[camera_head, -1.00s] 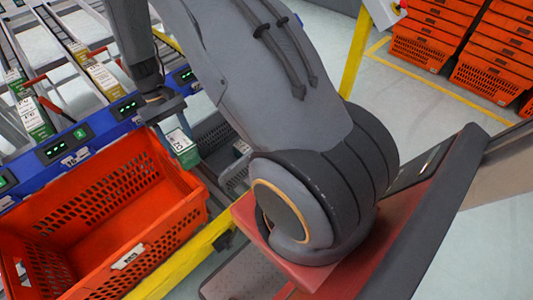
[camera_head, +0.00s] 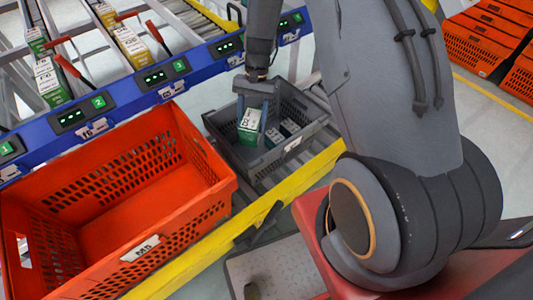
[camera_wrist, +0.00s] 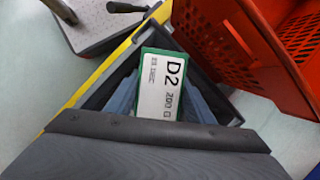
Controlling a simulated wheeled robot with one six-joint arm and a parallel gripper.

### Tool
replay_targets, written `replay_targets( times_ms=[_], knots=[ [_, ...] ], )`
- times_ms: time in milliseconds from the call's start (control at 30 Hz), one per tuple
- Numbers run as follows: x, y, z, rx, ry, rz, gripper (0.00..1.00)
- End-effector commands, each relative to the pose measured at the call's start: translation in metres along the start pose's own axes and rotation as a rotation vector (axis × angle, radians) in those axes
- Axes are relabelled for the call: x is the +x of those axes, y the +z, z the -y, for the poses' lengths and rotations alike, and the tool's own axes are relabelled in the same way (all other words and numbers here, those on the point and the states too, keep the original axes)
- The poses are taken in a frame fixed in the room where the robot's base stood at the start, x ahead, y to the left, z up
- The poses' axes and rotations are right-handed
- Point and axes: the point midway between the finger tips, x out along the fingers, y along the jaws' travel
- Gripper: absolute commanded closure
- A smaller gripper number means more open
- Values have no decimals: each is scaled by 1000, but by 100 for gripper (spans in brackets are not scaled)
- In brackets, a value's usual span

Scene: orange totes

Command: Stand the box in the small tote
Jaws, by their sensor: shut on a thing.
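My gripper (camera_head: 257,108) is shut on a green box with a white label (camera_head: 249,121). In the head view the box hangs upright over the left part of the small grey tote (camera_head: 226,147). In the wrist view the box (camera_wrist: 158,88) shows "D2 200 G" on its label, between the two blue-grey fingers (camera_wrist: 160,97). The tote's dark rim (camera_wrist: 100,93) shows around it. I cannot tell whether the held box touches the tote floor.
A large empty orange tote (camera_head: 135,205) stands left of the small tote. A blue rail with lit displays (camera_head: 150,82) runs behind both, with racks of boxes beyond. A yellow beam (camera_head: 270,205) runs in front. Orange totes (camera_head: 478,42) are stacked at the right.

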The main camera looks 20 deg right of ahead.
Motion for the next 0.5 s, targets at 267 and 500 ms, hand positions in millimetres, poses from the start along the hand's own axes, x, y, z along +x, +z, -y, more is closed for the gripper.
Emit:
replay_targets(
  times_ms=[267, 500],
  knots=[
    [61, -53, 18, 331, -116, -1, 78],
    [90, -84, 28, 545, -187, 5, 78]
  ],
)
